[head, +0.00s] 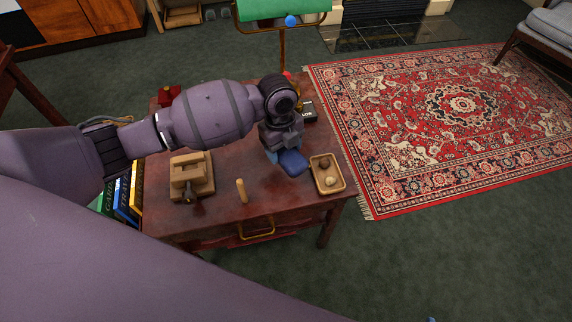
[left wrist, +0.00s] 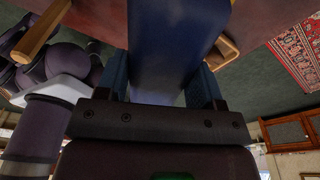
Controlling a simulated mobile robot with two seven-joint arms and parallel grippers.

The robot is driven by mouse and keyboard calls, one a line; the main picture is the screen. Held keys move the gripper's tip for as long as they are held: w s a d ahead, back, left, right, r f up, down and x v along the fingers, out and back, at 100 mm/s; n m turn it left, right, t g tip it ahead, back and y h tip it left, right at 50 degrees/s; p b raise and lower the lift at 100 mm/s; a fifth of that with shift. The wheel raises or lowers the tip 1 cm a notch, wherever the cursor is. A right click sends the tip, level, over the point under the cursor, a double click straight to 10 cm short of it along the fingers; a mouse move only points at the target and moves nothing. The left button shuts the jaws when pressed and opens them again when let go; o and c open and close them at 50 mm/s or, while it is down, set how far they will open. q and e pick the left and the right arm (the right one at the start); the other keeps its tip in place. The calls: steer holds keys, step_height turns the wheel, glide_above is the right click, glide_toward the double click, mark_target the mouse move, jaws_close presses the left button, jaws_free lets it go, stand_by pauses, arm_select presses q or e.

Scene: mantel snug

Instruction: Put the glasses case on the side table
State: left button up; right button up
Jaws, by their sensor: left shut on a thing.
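The blue glasses case (head: 293,162) is at the right part of the side table (head: 215,220), a red-brown wooden table with a drawer. My left gripper (head: 279,153) is shut on the case, reaching over the table from the left. In the left wrist view the case (left wrist: 175,45) fills the space between the two fingers (left wrist: 163,88). I cannot tell whether the case touches the tabletop. My right gripper is not in view.
A tan tray (head: 316,184) with small round things is close to the right of the case. A wooden block-like stand (head: 190,178) and a small wooden peg (head: 241,190) stand to the left. A green-shaded lamp (head: 283,10) rises behind. Bare tabletop lies near the front.

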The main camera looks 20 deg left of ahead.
mark_target(284, 155)
arm_select(q)
step_height(284, 155, down, 3)
steer(key=shift+b, duration=0.3)
step_height(284, 155, down, 5)
steer(key=shift+f+b, duration=0.1)
steer(key=shift+b, duration=0.65)
steer(key=shift+f, duration=0.35)
steer(key=shift+r, duration=0.15)
steer(key=shift+f, duration=0.2)
steer(key=o, duration=0.9)
steer(key=shift+c, duration=0.2)
steer(key=shift+o, duration=0.6)
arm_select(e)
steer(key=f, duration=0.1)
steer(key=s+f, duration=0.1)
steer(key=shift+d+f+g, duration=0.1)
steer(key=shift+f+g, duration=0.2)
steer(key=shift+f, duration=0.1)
